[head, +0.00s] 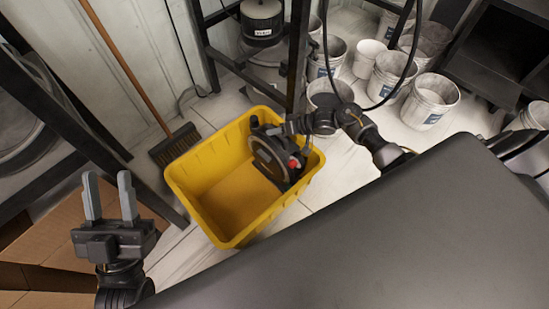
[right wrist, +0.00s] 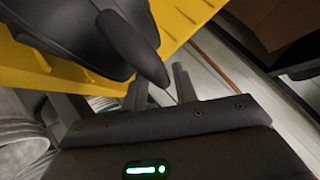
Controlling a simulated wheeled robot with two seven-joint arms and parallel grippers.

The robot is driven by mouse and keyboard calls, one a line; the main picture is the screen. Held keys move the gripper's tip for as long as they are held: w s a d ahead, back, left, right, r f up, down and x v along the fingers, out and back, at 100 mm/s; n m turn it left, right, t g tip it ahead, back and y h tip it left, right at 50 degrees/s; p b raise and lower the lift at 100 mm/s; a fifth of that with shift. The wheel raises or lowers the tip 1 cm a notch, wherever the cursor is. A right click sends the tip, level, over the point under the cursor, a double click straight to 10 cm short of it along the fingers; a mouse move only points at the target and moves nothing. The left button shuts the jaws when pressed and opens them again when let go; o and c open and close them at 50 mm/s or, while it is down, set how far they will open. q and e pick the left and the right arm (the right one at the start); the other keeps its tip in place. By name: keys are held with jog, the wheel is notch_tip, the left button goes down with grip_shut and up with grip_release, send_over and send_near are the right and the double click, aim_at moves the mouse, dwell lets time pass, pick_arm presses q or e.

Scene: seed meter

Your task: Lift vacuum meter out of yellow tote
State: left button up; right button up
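The vacuum meter (head: 270,160) is a dark round housing with a red knob. It stands on edge inside the yellow tote (head: 208,222), near the right end, its top at about rim height. I cannot tell whether it touches the tote floor. My right gripper (head: 283,129) is at the meter's upper edge. In the right wrist view, a dark handle-like part of the meter (right wrist: 133,45) reaches down between the grey fingers (right wrist: 160,88); whether they clamp it is unclear. My left gripper (head: 112,200) is open and empty, left of the tote.
A broom (head: 175,145) stands behind the tote's left side. Several white buckets (head: 430,101) stand at the back right. A dark metal frame (head: 297,55) rises behind the tote. Cardboard boxes (head: 60,230) lie at the left. The tote's left part is empty.

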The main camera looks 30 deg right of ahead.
jog(key=shift+w+a+f, duration=0.35)
grip_shut()
dwell(1.2)
jog(key=shift+w+r, duration=0.1)
jog(key=shift+r, duration=0.1)
